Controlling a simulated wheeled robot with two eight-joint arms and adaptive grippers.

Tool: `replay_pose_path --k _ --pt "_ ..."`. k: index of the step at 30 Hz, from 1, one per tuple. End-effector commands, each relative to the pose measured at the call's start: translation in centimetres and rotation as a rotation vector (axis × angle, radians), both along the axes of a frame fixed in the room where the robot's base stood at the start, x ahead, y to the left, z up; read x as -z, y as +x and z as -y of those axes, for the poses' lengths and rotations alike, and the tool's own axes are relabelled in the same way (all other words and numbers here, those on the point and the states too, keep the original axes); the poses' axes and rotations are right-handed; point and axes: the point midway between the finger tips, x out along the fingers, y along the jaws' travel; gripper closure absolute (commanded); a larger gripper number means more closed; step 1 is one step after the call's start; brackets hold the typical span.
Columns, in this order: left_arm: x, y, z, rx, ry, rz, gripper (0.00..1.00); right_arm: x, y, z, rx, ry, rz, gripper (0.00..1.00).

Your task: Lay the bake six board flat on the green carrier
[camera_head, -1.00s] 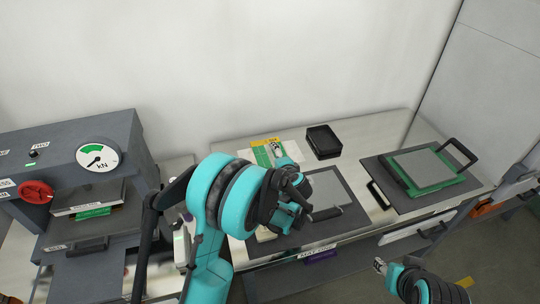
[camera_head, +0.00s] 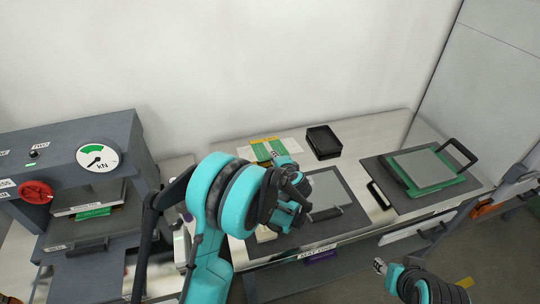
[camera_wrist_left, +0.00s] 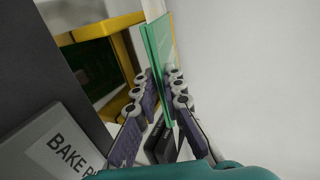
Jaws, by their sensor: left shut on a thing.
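My left gripper (camera_head: 292,198) is over the middle of the bench, its fingers partly hidden by its own wrist. In the left wrist view it (camera_wrist_left: 165,100) is shut on a thin green board (camera_wrist_left: 160,62), seen nearly edge-on and upright between the fingers. I cannot read a name on it. In the head view a green piece (camera_head: 280,149) shows just beyond the gripper. At the right, a green plate (camera_head: 448,184) lies on a dark tray with a grey plate on top; I cannot tell if it is the carrier. My right gripper (camera_head: 382,266) is low at the right, its jaws unclear.
A grey plate (camera_head: 328,187) lies on a dark handled tray mid-bench. A press with a kN dial (camera_head: 98,157) stands at left. The left wrist view shows a yellow-edged rack (camera_wrist_left: 95,30) and a "BAKE" label (camera_wrist_left: 65,150) close by.

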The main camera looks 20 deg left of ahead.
Motion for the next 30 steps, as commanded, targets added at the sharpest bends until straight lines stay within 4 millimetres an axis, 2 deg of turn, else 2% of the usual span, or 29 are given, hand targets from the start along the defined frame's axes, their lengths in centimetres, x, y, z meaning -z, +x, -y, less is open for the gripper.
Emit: replay_pose_path --k 8,24,30 --pt "-0.1 -0.1 0.0 -0.001 -0.003 -0.003 1.0 -0.2 0.0 0.0 0.0 0.0 0.0 0.6" --pt "-3.6 -0.1 0.0 0.0 -0.002 -0.002 1.0 -2.4 0.0 0.0 0.0 0.0 0.0 0.6" --pt "-4.0 -0.1 0.0 0.0 -0.002 -0.001 1.0 -2.6 0.0 0.0 0.0 0.0 0.0 0.6"
